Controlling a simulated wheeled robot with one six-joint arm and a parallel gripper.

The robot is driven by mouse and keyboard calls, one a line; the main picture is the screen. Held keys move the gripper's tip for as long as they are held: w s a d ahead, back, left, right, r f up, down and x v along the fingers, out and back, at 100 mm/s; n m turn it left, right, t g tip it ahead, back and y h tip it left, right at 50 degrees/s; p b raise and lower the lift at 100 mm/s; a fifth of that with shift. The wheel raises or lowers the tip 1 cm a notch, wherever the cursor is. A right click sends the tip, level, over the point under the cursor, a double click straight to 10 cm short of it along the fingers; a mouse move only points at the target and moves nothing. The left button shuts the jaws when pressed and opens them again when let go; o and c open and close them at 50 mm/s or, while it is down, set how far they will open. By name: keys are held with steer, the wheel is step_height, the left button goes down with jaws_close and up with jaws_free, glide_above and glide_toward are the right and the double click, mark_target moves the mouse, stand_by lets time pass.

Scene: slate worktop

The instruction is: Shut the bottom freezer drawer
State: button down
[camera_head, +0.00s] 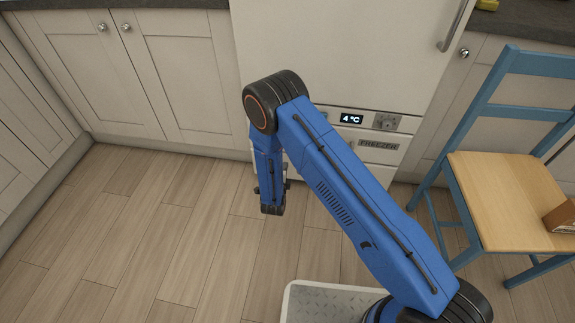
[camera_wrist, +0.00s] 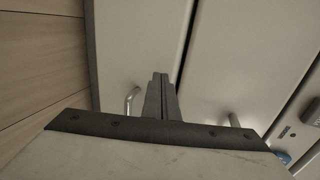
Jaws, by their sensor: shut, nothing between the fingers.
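The white fridge-freezer (camera_head: 340,50) stands against the cabinets, with the freezer label (camera_head: 378,144) below its display. In the head view my arm covers much of the freezer front, and my fingertips cannot be made out. In the wrist view the bottom drawer (camera_wrist: 125,45) is the pale panel next to the floor, with a bar handle (camera_wrist: 132,98). Another drawer front (camera_wrist: 240,60) with its own handle (camera_wrist: 234,120) lies beyond a dark seam. My gripper (camera_wrist: 162,80) is shut and empty, pointing at the fronts near that seam. I cannot tell how far the drawer stands out, or whether I touch it.
A blue chair (camera_head: 500,190) with a wooden seat stands right of the freezer, a brown box (camera_head: 562,216) on it. Cream cabinets (camera_head: 150,70) line the left. The wooden floor (camera_head: 150,220) in front of them is clear.

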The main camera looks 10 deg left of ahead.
steer(key=v, duration=1)
steer(key=shift+r, duration=0.15)
